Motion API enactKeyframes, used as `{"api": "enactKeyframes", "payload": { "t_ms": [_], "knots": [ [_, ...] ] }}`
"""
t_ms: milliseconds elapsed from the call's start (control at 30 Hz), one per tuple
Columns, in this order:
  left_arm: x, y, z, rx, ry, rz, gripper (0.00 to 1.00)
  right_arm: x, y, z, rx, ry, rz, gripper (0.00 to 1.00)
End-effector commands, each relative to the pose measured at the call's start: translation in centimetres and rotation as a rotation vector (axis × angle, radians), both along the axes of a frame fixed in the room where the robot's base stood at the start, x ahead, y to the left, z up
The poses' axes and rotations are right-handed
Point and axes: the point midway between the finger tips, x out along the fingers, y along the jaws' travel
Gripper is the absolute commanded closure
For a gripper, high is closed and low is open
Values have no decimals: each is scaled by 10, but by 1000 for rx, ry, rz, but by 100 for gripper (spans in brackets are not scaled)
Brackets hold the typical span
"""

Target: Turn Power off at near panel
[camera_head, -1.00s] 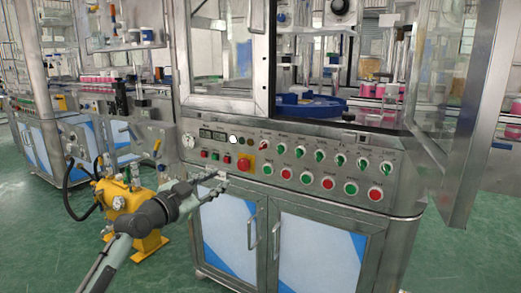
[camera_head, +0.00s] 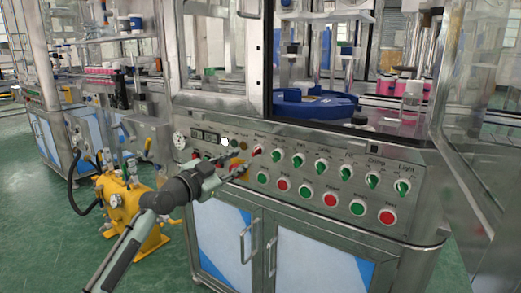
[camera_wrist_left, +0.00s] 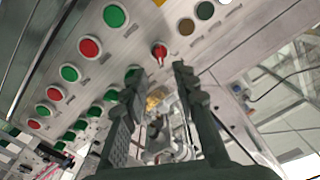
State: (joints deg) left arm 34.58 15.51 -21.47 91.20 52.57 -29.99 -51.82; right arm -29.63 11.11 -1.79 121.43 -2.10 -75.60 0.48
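The near panel (camera_head: 330,180) is a sloped steel front with a row of rotary switches above a row of round buttons. The red-handled switch (camera_head: 257,150) is leftmost in the upper row, its label too small to read. It also shows in the left wrist view, a red knob (camera_wrist_left: 160,52) on a round base. My left gripper (camera_head: 236,166) is in front of the panel, left of and slightly below this switch, covering part of the red-and-yellow stop button. In the left wrist view its fingers (camera_wrist_left: 157,72) are apart, the knob just beyond the gap between the tips. My right gripper is out of view.
Green-handled switches (camera_head: 298,160) continue to the right, with green and red buttons (camera_head: 330,199) below. Steel-framed cabinet doors (camera_head: 305,255) are under the panel. A yellow machine (camera_head: 120,205) stands at left. A glass door frame (camera_head: 485,140) stands at right.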

Motion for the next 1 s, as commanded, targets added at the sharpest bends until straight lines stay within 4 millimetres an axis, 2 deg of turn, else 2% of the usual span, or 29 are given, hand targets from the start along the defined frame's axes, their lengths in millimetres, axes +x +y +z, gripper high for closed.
{"api": "enactKeyframes", "payload": {
  "t_ms": [500,867,1000],
  "knots": [
    [56,-41,0,-1,2,0,72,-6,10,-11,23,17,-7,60],
    [61,-45,0,0,0,0,72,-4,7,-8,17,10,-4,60],
    [61,-44,0,0,0,0,89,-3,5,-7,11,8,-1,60]
  ]
}}
